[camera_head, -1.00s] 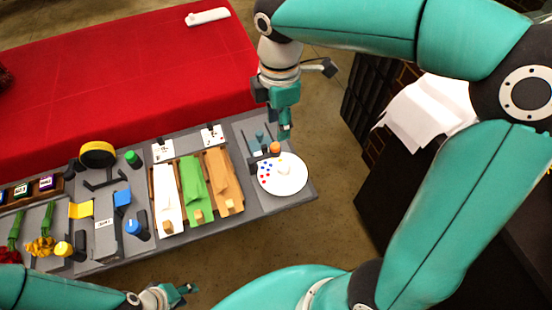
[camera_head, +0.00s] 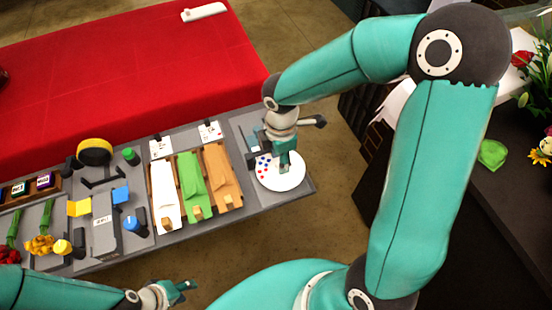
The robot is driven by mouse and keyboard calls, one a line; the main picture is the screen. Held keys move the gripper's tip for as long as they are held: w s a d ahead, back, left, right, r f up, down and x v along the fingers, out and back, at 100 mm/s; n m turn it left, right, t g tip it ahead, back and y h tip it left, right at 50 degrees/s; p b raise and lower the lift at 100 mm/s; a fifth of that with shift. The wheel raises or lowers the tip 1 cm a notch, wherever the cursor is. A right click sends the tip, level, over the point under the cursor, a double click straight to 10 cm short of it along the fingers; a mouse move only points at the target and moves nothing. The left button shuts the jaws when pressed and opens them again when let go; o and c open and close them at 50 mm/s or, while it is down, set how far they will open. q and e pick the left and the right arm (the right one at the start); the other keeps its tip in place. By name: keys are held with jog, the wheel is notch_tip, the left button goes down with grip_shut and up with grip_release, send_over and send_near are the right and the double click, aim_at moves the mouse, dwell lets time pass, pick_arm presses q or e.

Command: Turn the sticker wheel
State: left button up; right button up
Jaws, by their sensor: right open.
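The sticker wheel (camera_head: 293,180) is a white disc with red and blue dots, lying at the right end of the grey bench. My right gripper (camera_head: 284,166) points down over the disc and hides its middle and back part. I cannot tell whether its fingertips touch the wheel. My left gripper (camera_head: 183,291) is at the bottom of the view, off the front edge of the bench and far from the wheel. Its fingers are small, and I cannot tell whether they are open.
Left of the wheel stand wrap trays with white paper (camera_head: 166,196), green paper (camera_head: 194,180) and brown paper (camera_head: 222,178). A yellow roll (camera_head: 94,151) and yellow flowers (camera_head: 40,246) are further left. A red-covered table (camera_head: 120,75) lies behind. Open floor (camera_head: 325,205) is right of the bench.

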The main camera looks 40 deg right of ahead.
jog(key=shift+c, duration=0.3)
grip_shut()
jog(key=shift+a, duration=0.25)
jog(key=shift+d, duration=0.15)
jog(key=shift+d+m+b, duration=0.15)
jog(key=shift+m+b, duration=0.25)
jog(key=shift+m, duration=0.2)
jog(key=shift+w+r+m, duration=0.1)
jog(key=shift+m, duration=0.2)
dwell(0.5)
